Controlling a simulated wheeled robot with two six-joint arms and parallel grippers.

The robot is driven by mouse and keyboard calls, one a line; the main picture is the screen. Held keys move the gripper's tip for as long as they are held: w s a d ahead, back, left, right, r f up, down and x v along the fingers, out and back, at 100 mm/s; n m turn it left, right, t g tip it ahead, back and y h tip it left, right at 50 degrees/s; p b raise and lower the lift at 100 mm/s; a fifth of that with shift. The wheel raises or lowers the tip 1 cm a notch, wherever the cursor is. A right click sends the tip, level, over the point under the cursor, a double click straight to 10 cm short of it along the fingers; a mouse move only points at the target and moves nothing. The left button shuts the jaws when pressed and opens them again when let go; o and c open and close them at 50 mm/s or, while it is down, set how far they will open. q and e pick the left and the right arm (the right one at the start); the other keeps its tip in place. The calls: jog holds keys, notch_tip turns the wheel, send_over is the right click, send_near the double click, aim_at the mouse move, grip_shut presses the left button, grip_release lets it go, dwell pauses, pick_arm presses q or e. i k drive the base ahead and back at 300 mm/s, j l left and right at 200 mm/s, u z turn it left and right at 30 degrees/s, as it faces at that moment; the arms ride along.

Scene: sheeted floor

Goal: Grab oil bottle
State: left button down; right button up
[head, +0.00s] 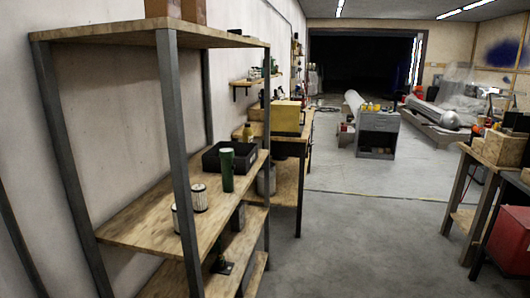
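Neither of my grippers is in view. I cannot tell for certain which thing is the oil bottle. A small yellow bottle-like thing (248,132) stands at the far end of the shelf, close to the wall and partly hidden. Several small yellow and red containers (370,107) stand on top of a grey cabinet (378,142) farther back. A dark green upright cylinder (227,172) with a wider top stands on the middle board of the shelving unit, but its kind is unclear.
The metal-framed shelving unit (130,212) fills the left side. Its middle board holds a black crate (212,160) and white ribbed cylinders (200,198). A workbench with a yellow box (286,117) stands beyond. Tables and a red container (511,240) stand right. The central floor (350,225) is clear.

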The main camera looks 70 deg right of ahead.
aim_at(247, 132)
jog(key=l+z, duration=0.15)
jog(key=z, duration=1.3)
jog(key=i+l, duration=0.15)
jog(key=l, duration=0.25)
jog(key=i+l+z, duration=0.1)
jog(key=l, duration=0.3)
jog(key=i+l+z, duration=0.1)
jog(key=l, duration=0.3)
jog(key=i+l, duration=0.25)
jog(key=l, duration=0.15)
jog(key=i+l+z, duration=0.5)
jog(key=i+z, duration=0.15)
jog(key=i+l+z, duration=0.1)
jog(key=i, duration=0.75)
jog(key=i+l+z, duration=0.1)
jog(key=i+l, duration=0.15)
jog(key=i, duration=0.65)
